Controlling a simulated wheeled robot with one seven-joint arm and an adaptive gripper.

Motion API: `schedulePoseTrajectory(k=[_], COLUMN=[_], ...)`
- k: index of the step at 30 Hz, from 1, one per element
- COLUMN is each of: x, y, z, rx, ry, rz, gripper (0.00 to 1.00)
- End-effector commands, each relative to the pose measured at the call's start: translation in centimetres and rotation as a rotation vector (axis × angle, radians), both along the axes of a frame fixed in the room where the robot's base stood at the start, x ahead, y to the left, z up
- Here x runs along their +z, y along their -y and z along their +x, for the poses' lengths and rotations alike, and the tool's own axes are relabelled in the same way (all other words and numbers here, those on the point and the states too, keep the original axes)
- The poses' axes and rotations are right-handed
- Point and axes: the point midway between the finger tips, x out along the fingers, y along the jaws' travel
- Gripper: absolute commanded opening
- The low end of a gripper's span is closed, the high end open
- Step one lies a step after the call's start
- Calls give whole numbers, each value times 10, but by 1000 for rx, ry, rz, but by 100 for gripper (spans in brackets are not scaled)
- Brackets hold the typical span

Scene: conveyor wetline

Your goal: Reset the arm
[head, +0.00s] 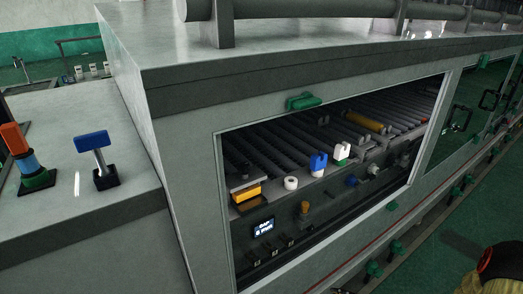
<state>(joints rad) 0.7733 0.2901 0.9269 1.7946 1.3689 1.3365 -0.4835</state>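My gripper is not in view, and no part of my arm can be made out with certainty. A large grey machine (185,160) fills the middle and right of the head view. Its front has a wide open window showing a bed of dark rollers (285,140). On the ledge before the rollers are a yellow block (246,192), a white ring (291,183), a blue and white piece (318,164) and a green and white piece (341,152).
A green handle (304,101) sits above the window. On the left grey top stand a blue T-shaped handle (93,142) and an orange, blue and green post (27,156). A dark and yellow object (497,264), unclear, is cut off at the lower right, by green floor (425,262).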

Motion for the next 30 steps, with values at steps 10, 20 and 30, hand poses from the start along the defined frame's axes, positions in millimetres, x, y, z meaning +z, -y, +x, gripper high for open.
schedulePoseTrajectory(k=[10,20,30], x=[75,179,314], y=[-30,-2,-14], z=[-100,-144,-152], rx=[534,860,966], ry=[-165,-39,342], rz=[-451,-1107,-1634], gripper=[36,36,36])
